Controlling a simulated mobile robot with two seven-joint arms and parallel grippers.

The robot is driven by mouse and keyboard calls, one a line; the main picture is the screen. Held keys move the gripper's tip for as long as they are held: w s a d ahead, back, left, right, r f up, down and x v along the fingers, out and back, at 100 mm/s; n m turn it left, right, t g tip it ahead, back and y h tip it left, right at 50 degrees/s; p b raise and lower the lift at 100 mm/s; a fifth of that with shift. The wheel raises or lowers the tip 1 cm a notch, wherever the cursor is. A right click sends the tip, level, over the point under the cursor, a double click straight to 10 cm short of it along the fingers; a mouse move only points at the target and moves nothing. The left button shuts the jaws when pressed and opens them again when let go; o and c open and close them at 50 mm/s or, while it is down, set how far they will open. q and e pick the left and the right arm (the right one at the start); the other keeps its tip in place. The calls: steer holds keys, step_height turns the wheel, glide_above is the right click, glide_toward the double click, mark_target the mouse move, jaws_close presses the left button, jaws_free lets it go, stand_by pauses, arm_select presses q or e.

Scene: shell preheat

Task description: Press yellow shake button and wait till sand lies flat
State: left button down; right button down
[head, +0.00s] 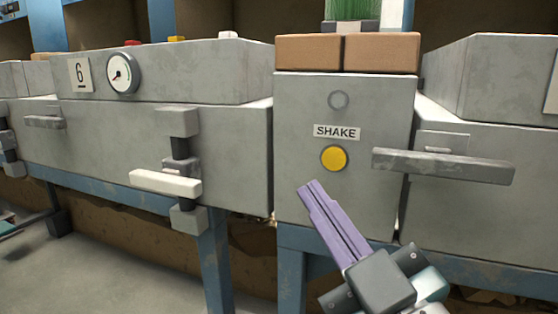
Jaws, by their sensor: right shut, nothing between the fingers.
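The yellow shake button (334,158) is a round disc on the front of a grey box (300,200), under a white label reading SHAKE (337,132). No sand is visible. My left gripper is not in view.
A grey handle bar (443,166) juts out right of the button, close to my arm. Left is a grey oven-like unit (200,75) with a dial gauge (122,73), a number 6 plate and a white latch handle (165,183). Two brown blocks (381,52) lie atop the box.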

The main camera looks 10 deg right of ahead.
mark_target(334, 159)
steer(key=w+d, duration=0.1)
steer(key=w, duration=0.1)
steer(key=w+d+b, duration=0.1)
steer(key=w+d, duration=0.1)
steer(key=w+d+b, duration=0.1)
steer(key=w, duration=0.1)
steer(key=shift+w+d, duration=0.25)
steer(key=shift+w, duration=0.05)
stand_by(0.5)
stand_by(0.9)
steer(key=shift+w, duration=0.1)
stand_by(0.5)
steer(key=shift+w+d, duration=0.25)
